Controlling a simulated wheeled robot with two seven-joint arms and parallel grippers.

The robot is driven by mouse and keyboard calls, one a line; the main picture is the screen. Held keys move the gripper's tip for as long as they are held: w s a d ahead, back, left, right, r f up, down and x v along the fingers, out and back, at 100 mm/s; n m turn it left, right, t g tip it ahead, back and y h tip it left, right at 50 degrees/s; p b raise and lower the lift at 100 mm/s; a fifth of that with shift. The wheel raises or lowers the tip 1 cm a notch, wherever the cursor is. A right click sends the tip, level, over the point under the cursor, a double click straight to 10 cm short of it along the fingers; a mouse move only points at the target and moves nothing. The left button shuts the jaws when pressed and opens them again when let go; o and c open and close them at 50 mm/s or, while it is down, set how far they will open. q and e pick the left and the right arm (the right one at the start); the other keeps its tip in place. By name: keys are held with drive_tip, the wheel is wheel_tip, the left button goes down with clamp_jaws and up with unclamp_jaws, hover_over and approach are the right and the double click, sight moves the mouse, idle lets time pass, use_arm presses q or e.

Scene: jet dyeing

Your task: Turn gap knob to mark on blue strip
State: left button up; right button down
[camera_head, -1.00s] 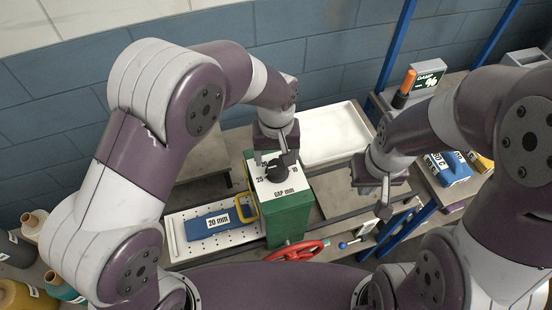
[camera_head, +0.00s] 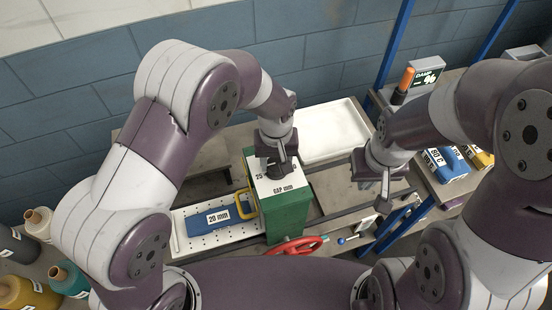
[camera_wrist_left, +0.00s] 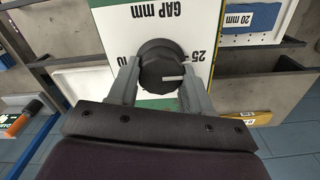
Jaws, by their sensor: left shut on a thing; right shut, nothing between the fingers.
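The black gap knob (camera_wrist_left: 160,70) sits on the white dial face of the green box (camera_head: 287,215), labelled "GAP mm". My left gripper (camera_head: 281,168) is over the knob, and in the left wrist view its two fingers (camera_wrist_left: 160,90) are shut on the knob's sides. The knob's white pointer line lies toward the "25" side in that view. The blue strip (camera_head: 210,220), marked "20 mm", lies in a white perforated tray (camera_head: 182,248) left of the box; it also shows in the left wrist view (camera_wrist_left: 262,18). My right gripper (camera_head: 384,196) is shut and empty, right of the box.
A red handwheel (camera_head: 296,246) is at the front of the green box. An empty white tray (camera_head: 335,130) is behind. A damp meter (camera_head: 427,75) with an orange-handled tool (camera_head: 404,84) stands at right. Spools (camera_head: 68,279) stand at lower left.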

use_arm(q)
drive_tip(key=shift+m, duration=0.3)
drive_tip(key=m+b, duration=0.1)
drive_tip(key=m, duration=0.4)
drive_tip(key=shift+d+m, duration=0.1)
drive_tip(key=shift+m, duration=0.2)
drive_tip(key=m, duration=0.5)
drive_tip(key=shift+r, duration=0.15)
drive_tip(key=shift+m, duration=0.4)
drive_tip(key=o, duration=0.9)
drive_tip(key=shift+o, duration=0.7)
drive_tip(key=shift+s, duration=0.1)
drive_tip(key=shift+b, duration=0.35)
